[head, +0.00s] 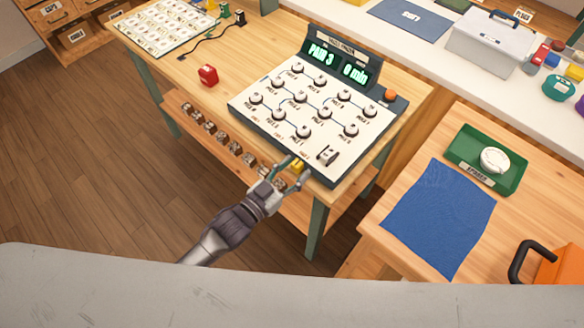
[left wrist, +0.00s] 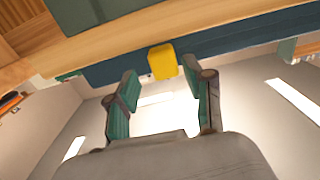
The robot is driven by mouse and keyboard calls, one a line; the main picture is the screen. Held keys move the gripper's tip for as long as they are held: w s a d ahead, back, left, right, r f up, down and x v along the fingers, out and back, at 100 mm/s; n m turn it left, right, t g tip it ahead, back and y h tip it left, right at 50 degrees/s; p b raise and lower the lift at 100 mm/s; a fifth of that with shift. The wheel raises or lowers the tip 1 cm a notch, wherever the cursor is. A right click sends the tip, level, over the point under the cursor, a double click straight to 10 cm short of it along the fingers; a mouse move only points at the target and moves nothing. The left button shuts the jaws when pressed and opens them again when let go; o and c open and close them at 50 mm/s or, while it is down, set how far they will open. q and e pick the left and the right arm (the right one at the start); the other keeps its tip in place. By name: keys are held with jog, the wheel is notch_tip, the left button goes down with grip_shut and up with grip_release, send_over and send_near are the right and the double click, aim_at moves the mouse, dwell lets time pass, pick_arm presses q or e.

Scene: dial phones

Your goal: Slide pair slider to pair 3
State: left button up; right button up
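The test panel (head: 375,140) is a white sloped board with several round dials and a dark frame, standing on a wooden table. Its green display (head: 338,62) reads "PAIR 3" and "0 min". The yellow pair slider (head: 298,165) sits on the panel's dark front edge. It also shows in the left wrist view (left wrist: 163,62). My left gripper (head: 294,171) is at that edge, close to the slider. In the left wrist view its fingers (left wrist: 169,82) are open and spread, with the slider just past the fingertips, between them in the picture. My right gripper is not in view.
Several small items line the shelf (head: 285,195) below. A side table at right holds a blue cloth (head: 440,218), a green tray (head: 515,182) and an orange object (head: 560,262).

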pick_arm(q)
jog(key=shift+s+a, duration=0.25)
jog(key=shift+a, duration=0.1)
jog(key=v, duration=1.1)
jog(key=shift+s, duration=0.1)
jog(key=s+a+f+n+g+y, duration=0.1)
jog(key=s+a+f+g+y, duration=0.2)
jog(key=f, duration=0.6)
jog(key=s+a+f+n+g+y, duration=0.1)
jog(key=a+f+y, duration=0.3)
jog(key=f, duration=0.6)
jog(key=s+a+f+n+g+y, duration=0.1)
jog(key=s+a+f, duration=0.3)
jog(key=f, duration=0.5)
jog(key=s+a+f+n+g+y, duration=0.1)
jog(key=s+f+g, duration=0.3)
jog(key=s, duration=0.7)
jog(key=s+a+f+n+g+y, duration=0.1)
jog(key=s+f+g, duration=0.3)
jog(key=s+f, duration=0.5)
jog(key=shift+s+y, duration=0.5)
jog(key=shift+s, duration=0.35)
